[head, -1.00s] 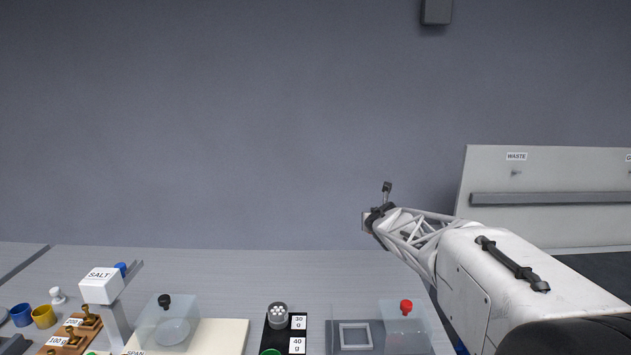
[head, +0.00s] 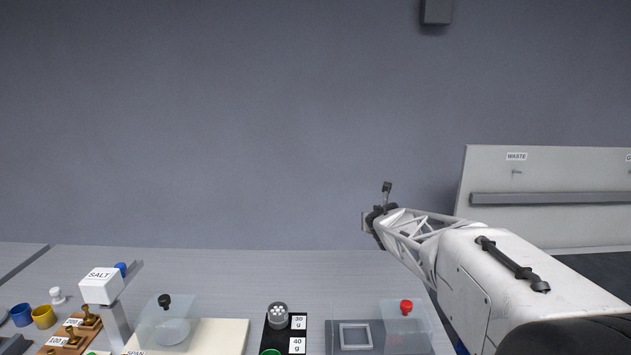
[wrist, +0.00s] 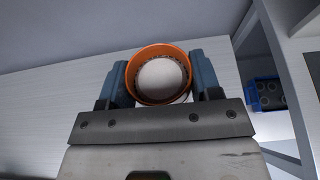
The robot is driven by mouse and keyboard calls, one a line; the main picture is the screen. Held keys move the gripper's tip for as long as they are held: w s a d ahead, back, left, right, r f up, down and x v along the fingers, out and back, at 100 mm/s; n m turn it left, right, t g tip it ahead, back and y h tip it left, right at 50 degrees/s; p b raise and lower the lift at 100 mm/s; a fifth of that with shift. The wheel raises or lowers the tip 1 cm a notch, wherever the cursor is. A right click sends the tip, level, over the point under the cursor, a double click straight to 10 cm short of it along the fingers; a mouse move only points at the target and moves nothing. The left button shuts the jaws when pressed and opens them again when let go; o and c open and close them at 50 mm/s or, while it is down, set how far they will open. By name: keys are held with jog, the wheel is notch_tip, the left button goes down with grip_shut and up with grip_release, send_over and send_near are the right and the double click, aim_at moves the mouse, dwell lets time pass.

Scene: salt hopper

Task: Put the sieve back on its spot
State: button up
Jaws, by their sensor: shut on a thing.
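My gripper (wrist: 160,85) is shut on a round orange-rimmed thing, which I take to be the sieve (wrist: 139,90). It sits between the two blue-grey fingers in the wrist view, and its inside looks pale and round. I cannot tell whether the pale part is mesh, contents or the surface beyond. In the head view my gripper (head: 366,222) is raised in front of the wall, above the back of the bench, and the sieve cannot be made out there. No spot marked for the sieve can be made out.
Below stand a salt hopper (head: 100,287), a clear cover with black knob (head: 164,301), a black board (head: 272,335) with weight labels, and a red-knobbed cover (head: 406,307) beside a square frame (head: 355,325). A waste panel (head: 500,175) stands right. A blue holder (wrist: 266,106) shows in the wrist view.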

jog(key=shift+a, duration=0.1)
dwell(0.3)
jog(key=shift+s+a+f, duration=0.15)
jog(key=shift+a, duration=0.25)
jog(key=shift+s+a+f, duration=0.1)
jog(key=shift+a+f, duration=0.05)
jog(key=shift+a, duration=0.25)
jog(key=s+a+f+m+h, duration=0.2)
jog(key=s+a+f, duration=0.2)
jog(key=s+a, duration=0.4)
jog(key=s+a+f+m+h, duration=0.1)
jog(key=s+a+f+h, duration=0.15)
jog(key=s+a, duration=0.5)
jog(key=s+a+f+m+h, duration=0.1)
jog(key=s+a+f, duration=0.1)
jog(key=s, duration=1)
jog(key=s+a+f+m+g+h, duration=0.1)
jog(key=s+a+f+m+h, duration=0.1)
jog(key=s, duration=1)
jog(key=shift+s+a+f, duration=0.2)
jog(key=shift+s+a, duration=0.1)
jog(key=shift+w, duration=0.15)
jog(key=w+a, duration=0.3)
jog(key=w, duration=0.4)
jog(key=w+a+f, duration=0.1)
jog(key=w+a, duration=0.2)
jog(key=w, duration=0.4)
jog(key=shift+w+a+f, duration=0.15)
jog(key=shift+a+f, duration=0.1)
jog(key=shift+a, duration=0.15)
